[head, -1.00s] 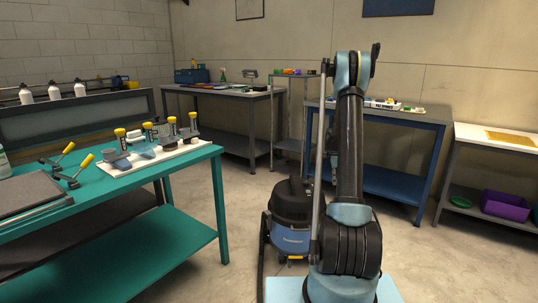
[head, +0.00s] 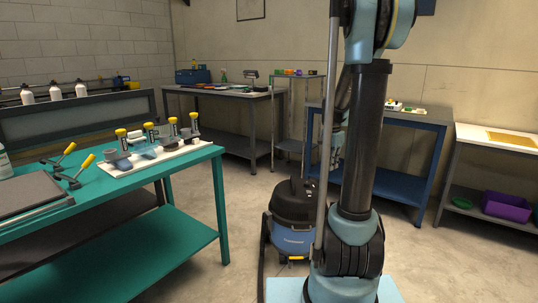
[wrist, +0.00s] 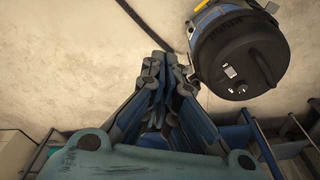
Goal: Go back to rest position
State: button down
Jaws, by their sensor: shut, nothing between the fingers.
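My gripper (wrist: 168,62) shows in the wrist view with its fingers drawn together and nothing between them. It hangs over bare concrete floor, to the left of the black and blue vacuum cleaner (wrist: 240,55) in that picture. In the head view my arm stands upright right of centre, and its top runs out of the picture.
The vacuum cleaner (head: 292,220) stands on the floor beside my arm. A teal workbench (head: 180,230) with clamps is at left. A grey table (head: 225,90), a blue table (head: 420,115) and a white-topped shelf unit (head: 495,137) line the back. Open floor lies between.

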jog(key=s+a+r+n, duration=0.2)
jog(key=s+a+n, duration=0.1)
jog(key=s, duration=0.7)
jog(key=s+a+f+n, duration=0.1)
jog(key=s+f+n, duration=0.1)
jog(key=s, duration=0.5)
jog(key=s+a+f+n+t, duration=0.1)
jog(key=s+a+f+n, duration=0.1)
jog(key=s, duration=0.6)
jog(key=s+a+f+n+y, duration=0.1)
jog(key=s+a+f+n, duration=0.1)
jog(key=s, duration=0.5)
jog(key=f+n, duration=0.1)
jog(key=n, duration=0.1)
jog(key=shift+s+f+n+t, duration=0.15)
jog(key=shift+f+n+t, duration=0.15)
jog(key=shift+n, duration=0.1)
jog(key=shift+w+f, duration=0.2)
jog(key=shift+w, duration=0.25)
